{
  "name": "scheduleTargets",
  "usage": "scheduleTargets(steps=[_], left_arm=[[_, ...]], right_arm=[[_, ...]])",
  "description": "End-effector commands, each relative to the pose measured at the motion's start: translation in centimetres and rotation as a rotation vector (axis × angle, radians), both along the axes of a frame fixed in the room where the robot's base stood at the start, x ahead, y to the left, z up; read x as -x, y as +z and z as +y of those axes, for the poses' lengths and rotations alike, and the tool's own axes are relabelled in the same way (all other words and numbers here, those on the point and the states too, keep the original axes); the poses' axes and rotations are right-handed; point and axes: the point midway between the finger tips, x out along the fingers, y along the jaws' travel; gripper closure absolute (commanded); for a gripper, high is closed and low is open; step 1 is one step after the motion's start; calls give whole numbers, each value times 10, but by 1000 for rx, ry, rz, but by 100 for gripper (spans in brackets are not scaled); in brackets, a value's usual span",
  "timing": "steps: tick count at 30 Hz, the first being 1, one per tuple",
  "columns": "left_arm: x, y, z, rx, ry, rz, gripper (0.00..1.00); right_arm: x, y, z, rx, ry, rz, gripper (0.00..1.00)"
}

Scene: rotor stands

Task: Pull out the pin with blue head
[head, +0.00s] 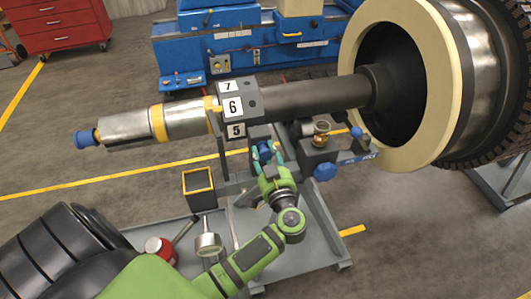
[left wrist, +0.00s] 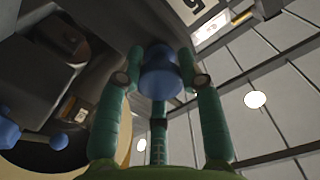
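The pin's blue head (left wrist: 160,72) shows between my left gripper's fingers in the left wrist view, and it is a small blue patch (head: 265,151) in the head view. The pin's shaft is hidden. My left gripper (head: 265,149) has green-teal fingers placed around the blue head, below the dark block with number plates (head: 235,106). In the left wrist view the fingers of the gripper (left wrist: 160,80) stand close on several sides of the head. I cannot tell whether they press on it. My right gripper is not in view.
A long shaft (head: 315,97) runs above to a large cream-rimmed rotor ring (head: 451,95). A blue knob (head: 325,172) and a glass-topped fitting (head: 321,129) are just right of the gripper. A yellow-rimmed open box (head: 198,188) stands left. A grey stand base (head: 300,262) lies below.

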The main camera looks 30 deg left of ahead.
Motion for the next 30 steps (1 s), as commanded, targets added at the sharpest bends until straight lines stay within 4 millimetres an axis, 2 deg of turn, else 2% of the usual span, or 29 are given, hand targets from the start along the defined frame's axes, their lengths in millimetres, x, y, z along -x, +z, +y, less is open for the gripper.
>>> scheduleTargets(steps=[4,7,12,22,23,24,25,30], left_arm=[[0,2,0,-1,0,-4,100],[5,4,-7,2,0,1,100],[20,4,-24,1,0,2,100],[23,1,-29,0,-1,-3,100],[23,1,-29,0,-2,-2,60],[23,1,-29,0,-2,-2,44],[23,1,-29,0,-2,-2,39],[23,1,-28,0,-1,-3,39]], right_arm=[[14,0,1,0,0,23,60],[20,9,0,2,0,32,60],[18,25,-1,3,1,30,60],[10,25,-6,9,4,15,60],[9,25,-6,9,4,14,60],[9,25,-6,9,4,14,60],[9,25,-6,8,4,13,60],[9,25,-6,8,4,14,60]])
